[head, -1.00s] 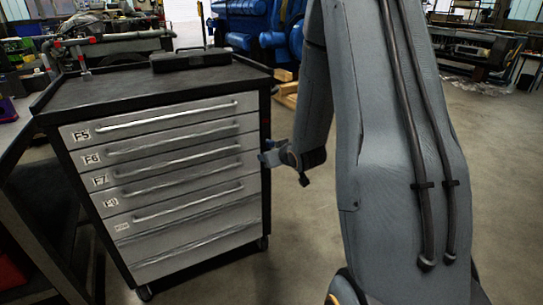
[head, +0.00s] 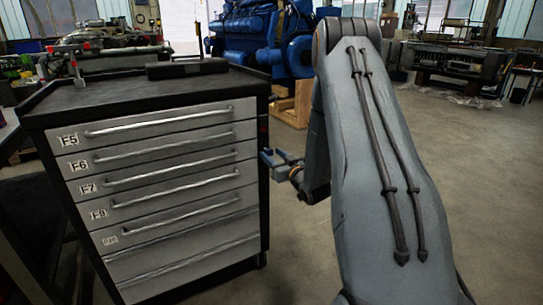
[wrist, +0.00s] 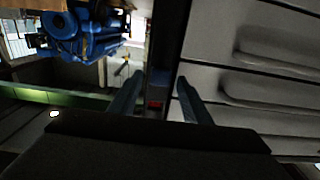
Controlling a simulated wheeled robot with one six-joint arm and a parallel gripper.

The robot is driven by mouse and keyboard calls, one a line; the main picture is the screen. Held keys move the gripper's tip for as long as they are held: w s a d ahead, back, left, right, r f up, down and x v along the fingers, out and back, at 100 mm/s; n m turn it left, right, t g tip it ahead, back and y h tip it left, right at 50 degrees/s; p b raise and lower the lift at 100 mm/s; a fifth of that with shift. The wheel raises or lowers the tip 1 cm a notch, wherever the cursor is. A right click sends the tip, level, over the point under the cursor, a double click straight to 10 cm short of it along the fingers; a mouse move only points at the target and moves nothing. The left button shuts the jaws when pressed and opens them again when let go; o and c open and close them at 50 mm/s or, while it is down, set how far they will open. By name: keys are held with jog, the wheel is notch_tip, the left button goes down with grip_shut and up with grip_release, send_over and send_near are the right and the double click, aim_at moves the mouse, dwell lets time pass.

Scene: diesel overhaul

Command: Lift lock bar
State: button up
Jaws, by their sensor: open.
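The grey drawer cabinet (head: 165,190) has a black frame and stands at left in the head view. A dark upright strip (wrist: 170,45) runs along the drawer edge in the wrist view; I cannot tell whether it is the lock bar. A small red piece (wrist: 155,104) shows low on this strip, between my fingers. My gripper (head: 270,158) is beside the cabinet's right front edge, at mid-drawer height. In the wrist view its two fingers (wrist: 159,80) are apart, with the strip's line between them and nothing visibly held. Whether they touch the strip is unclear.
Several drawers with long bar handles (head: 160,120) face me. A dark case (head: 188,68) lies on the cabinet top. A blue engine (head: 255,35) and a wooden crate (head: 293,105) stand behind. Open floor (head: 480,160) lies to the right.

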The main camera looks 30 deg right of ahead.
jog(key=shift+w, duration=0.65)
grip_shut()
jog(key=shift+r, duration=0.1)
